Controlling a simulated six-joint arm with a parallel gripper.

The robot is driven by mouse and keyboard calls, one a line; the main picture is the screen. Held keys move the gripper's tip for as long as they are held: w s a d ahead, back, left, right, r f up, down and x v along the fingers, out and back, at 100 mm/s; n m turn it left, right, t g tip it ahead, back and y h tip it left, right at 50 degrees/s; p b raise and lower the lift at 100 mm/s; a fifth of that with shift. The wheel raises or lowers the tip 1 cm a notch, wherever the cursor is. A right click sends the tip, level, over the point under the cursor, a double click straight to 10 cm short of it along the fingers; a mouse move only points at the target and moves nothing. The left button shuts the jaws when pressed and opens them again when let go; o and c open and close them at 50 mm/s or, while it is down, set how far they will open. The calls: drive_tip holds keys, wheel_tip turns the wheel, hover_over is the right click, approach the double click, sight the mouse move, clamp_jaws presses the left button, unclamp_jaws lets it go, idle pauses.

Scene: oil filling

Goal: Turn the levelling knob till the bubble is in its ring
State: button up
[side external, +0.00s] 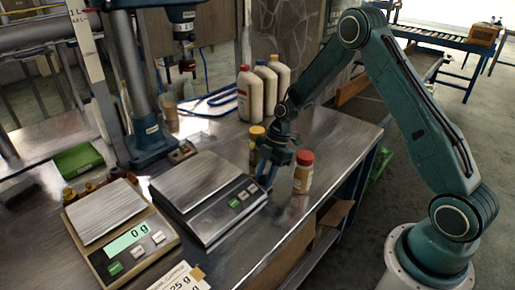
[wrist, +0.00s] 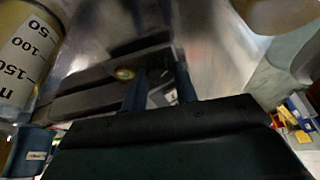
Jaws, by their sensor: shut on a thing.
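The dark-framed scale with a steel pan (side external: 199,182) stands on the bench, and my gripper (side external: 268,182) is down at its right rear corner. In the wrist view, a small round yellow-green bubble level (wrist: 125,73) sits on the scale's dark body, just left of my fingers. It is too small and blurred to tell where the bubble lies in its ring. My gripper (wrist: 160,88) is shut on the levelling knob at the scale's corner.
A jar with a red lid (side external: 303,172) stands close right of my gripper, and a yellow-capped bottle (side external: 256,145) close behind. A second scale (side external: 119,226) reads 0 g at left. White bottles (side external: 265,86) stand at the back. Bare bench lies in front right.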

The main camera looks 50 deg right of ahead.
drive_tip(key=shift+m+t, duration=0.3)
drive_tip(key=shift+m, duration=0.5)
drive_tip(key=o, duration=1)
drive_tip(key=v, duration=1.4)
